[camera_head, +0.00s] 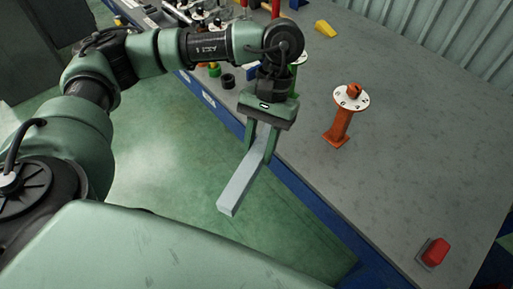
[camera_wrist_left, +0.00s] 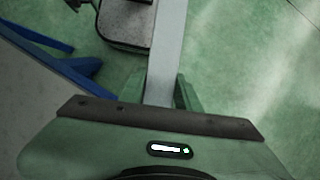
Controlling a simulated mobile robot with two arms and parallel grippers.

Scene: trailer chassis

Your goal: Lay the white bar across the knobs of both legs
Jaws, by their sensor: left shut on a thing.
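My left gripper (camera_head: 259,156) is shut on the white bar (camera_head: 238,187) and holds it in the air off the table's front edge. The bar slants toward the lower left. In the left wrist view the bar (camera_wrist_left: 167,45) runs up between the fingers (camera_wrist_left: 164,90). An orange leg (camera_head: 341,126) stands upright on the table, right of the gripper and apart from it. It has a white disc and an orange knob (camera_head: 354,90) on top. A green piece (camera_head: 299,59) behind my wrist is mostly hidden; I cannot tell whether it is the other leg. My right gripper is not in view.
The grey table (camera_head: 420,150) is mostly clear on the right. A red button (camera_head: 435,250) sits near its front right. A yellow wedge (camera_head: 325,28) lies at the back. Several small parts crowd the far left, including a black cup (camera_head: 227,81). Green floor (camera_head: 170,160) lies in front.

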